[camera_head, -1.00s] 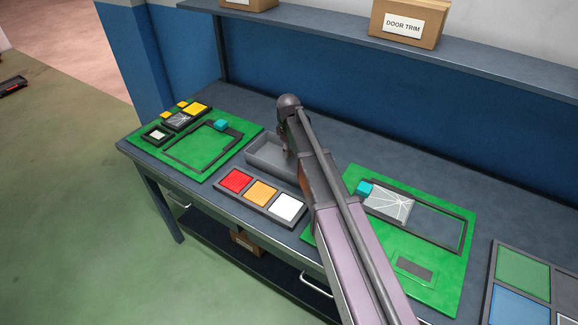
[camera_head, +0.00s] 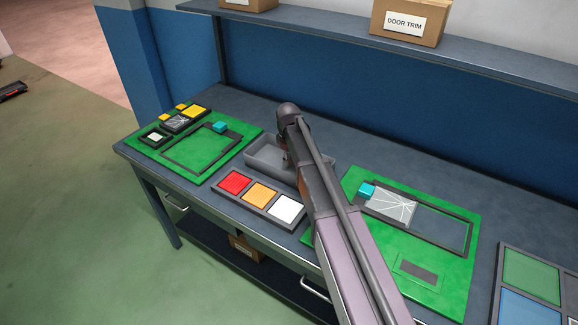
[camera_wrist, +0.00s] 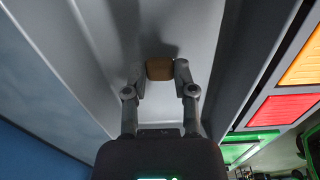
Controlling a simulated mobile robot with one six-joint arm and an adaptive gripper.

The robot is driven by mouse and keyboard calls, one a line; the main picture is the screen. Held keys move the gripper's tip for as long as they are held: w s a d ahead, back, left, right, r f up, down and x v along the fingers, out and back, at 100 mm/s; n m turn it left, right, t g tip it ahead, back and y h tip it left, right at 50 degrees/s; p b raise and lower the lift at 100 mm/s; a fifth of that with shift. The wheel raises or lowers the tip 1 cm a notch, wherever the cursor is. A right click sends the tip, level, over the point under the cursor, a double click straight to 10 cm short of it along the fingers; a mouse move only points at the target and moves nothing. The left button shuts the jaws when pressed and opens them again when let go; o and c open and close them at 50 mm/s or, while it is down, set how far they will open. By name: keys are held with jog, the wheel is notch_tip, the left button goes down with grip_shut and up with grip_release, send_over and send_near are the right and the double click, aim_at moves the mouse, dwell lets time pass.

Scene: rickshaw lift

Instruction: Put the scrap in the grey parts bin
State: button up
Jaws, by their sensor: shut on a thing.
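The scrap (camera_wrist: 159,69), a small brown block, sits between the fingertips of my gripper (camera_wrist: 161,76) in the wrist view. The gripper is shut on it. The grey parts bin (camera_wrist: 165,22) fills much of the wrist view behind the block, and the fingers and block are over or inside it; I cannot tell whether the block touches its floor. In the head view the bin (camera_head: 261,162) stands on the bench between the two green mats, and my arm hides its right part. The gripper's fingertips and the scrap are hidden there.
In front of the bin lies a tray with red, orange and white squares (camera_head: 260,194). A green mat with small parts (camera_head: 185,171) is on the left, another (camera_head: 440,276) on the right. A shelf with cardboard boxes (camera_head: 408,22) runs above the back.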

jog(key=shift+f+b, duration=0.55)
jog(key=shift+f, duration=0.3)
jog(key=o, duration=0.7)
jog(key=shift+r, duration=0.15)
notch_tip(320, 180, up, 12)
jog(key=p, duration=1.2)
jog(key=shift+s+a, duration=0.1)
jog(key=s+d+m, duration=0.3)
jog(key=s+d, duration=0.2)
jog(key=s, duration=0.3)
jog(key=s+d+m, duration=0.4)
jog(key=s+d, duration=0.1)
jog(key=s, duration=0.4)
jog(key=s+d+m, duration=0.3)
jog(key=s+d, duration=0.2)
jog(key=s, duration=0.3)
jog(key=shift+s+d+m, duration=0.15)
jog(key=shift+d+m, duration=0.15)
jog(key=shift+m, duration=0.1)
